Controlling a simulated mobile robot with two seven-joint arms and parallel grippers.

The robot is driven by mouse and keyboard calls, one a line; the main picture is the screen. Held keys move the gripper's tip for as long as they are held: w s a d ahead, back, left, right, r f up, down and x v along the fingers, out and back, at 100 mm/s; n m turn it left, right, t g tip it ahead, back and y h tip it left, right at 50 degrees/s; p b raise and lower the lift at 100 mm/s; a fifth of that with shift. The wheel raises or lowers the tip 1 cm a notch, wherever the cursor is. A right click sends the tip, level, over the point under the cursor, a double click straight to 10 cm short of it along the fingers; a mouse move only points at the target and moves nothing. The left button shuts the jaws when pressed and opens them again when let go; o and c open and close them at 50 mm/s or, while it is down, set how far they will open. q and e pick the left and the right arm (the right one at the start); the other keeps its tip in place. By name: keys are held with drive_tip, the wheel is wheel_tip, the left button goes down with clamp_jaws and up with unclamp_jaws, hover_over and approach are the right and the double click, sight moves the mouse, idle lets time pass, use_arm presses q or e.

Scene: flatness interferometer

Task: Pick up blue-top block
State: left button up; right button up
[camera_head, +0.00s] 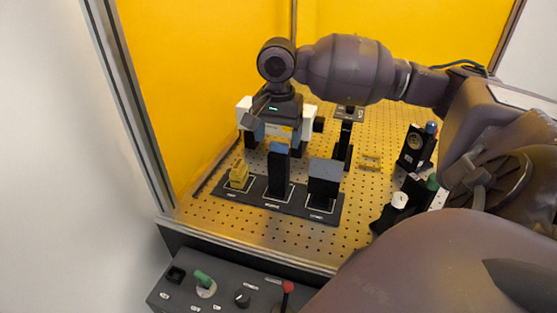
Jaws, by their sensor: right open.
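The blue-top block (278,172) is tall and black with a blue top face. It stands upright at the middle place of a black three-place tray (225,196). My right gripper (273,128) comes in from the right and hangs just above and behind the block as seen here. It is open, with its fingers pointing downward and nothing visible between them. The fingertips partly overlap the white device behind, so their exact gap to the block is hard to tell. My left gripper is out of view.
A white device (244,110) is behind. Optical mounts (415,148) stand at the right. A control panel (222,288) is in front. Yellow walls bound the perforated plate (205,217).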

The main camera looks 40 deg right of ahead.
sight(278, 157)
drive_tip(key=shift+s+f+b, duration=0.15)
drive_tip(key=shift+f+b, duration=0.3)
drive_tip(key=shift+f, duration=2.1)
drive_tip(key=shift+r, duration=0.1)
drive_tip(key=c, duration=1.4)
